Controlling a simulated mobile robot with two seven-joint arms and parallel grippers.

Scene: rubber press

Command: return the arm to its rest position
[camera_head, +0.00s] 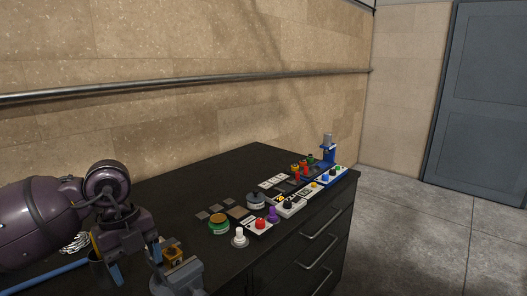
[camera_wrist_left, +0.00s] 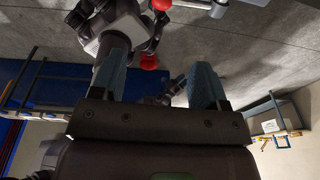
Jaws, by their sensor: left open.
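My left arm, purple and dark, comes in from the left in the head view. Its gripper (camera_head: 136,262) is in the near left part of the view, over the near end of the black cabinet (camera_head: 150,195). The blue-tipped fingers are apart. In the left wrist view, the two teal fingers (camera_wrist_left: 160,82) stand wide apart with nothing gripped between them. A grey fixture with an orange-brown block (camera_head: 178,272) stands just right of the gripper in the head view; whether they touch cannot be told. My right gripper does not show.
Several buttons and knobs, including a green-and-orange button (camera_head: 218,225), a white knob (camera_head: 239,238) and a blue stand (camera_head: 328,150), line the cabinet's right side. A blue bar (camera_head: 45,277) lies at lower left. A wall with a metal rail (camera_head: 200,80) is behind. Floor at right is clear.

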